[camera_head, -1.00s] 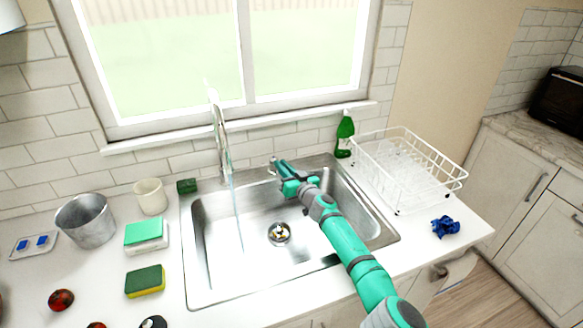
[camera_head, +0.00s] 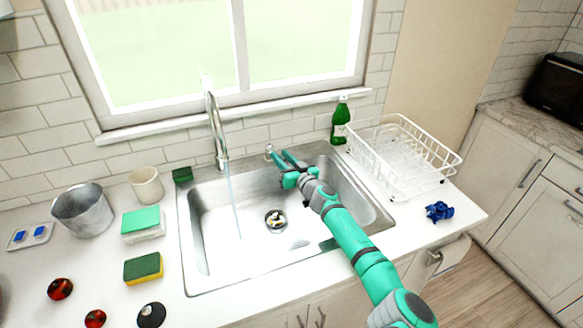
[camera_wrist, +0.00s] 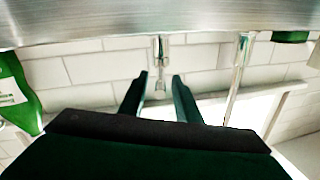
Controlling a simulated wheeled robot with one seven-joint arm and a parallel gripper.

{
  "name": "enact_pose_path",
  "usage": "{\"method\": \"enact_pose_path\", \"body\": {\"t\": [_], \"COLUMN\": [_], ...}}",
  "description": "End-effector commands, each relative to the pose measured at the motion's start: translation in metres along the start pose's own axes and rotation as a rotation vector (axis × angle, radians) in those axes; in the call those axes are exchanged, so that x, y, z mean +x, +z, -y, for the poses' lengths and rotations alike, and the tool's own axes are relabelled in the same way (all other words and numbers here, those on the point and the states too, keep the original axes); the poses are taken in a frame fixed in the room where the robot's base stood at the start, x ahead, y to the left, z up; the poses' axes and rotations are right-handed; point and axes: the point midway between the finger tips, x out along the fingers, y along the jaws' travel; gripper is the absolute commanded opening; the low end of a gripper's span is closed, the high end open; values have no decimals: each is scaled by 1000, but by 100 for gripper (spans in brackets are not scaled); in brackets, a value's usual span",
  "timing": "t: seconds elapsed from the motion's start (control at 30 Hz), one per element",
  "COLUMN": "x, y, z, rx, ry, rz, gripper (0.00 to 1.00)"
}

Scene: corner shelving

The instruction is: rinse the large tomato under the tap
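Two dark red, round tomatoes lie on the counter at the lower left; the larger-looking one (camera_head: 60,289) is behind the smaller one (camera_head: 95,319). The tall tap (camera_head: 217,130) stands behind the sink (camera_head: 186,245), and a thin stream of water (camera_head: 233,205) falls from it into the basin. A small tap lever (camera_head: 269,151) stands at the back rim, right of the tap. My gripper (camera_head: 279,157) is close to this lever, open and empty. In the wrist view my fingers (camera_wrist: 161,85) are apart, with the lever (camera_wrist: 160,52) showing beyond the gap.
A green bottle (camera_head: 340,122) and a white dish rack (camera_head: 398,188) stand right of the sink. A sponge (camera_head: 143,268), a green-topped box (camera_head: 142,225), a cup (camera_head: 146,185) and a metal bucket (camera_head: 84,212) stand left. A blue crumpled cloth (camera_head: 439,211) lies at the right.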

Motion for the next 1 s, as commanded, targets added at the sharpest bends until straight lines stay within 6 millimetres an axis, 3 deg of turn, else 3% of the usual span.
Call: {"method": "enact_pose_path", "body": {"t": [0.3, 0.5, 1.0], "x": [-51, -75, -87], "y": [0, 0, 1], "z": [-2, -1, 0], "rx": [0, 1, 0], "ry": [3, 1, 1], "rz": [0, 0, 1], "gripper": [30, 30, 30]}}
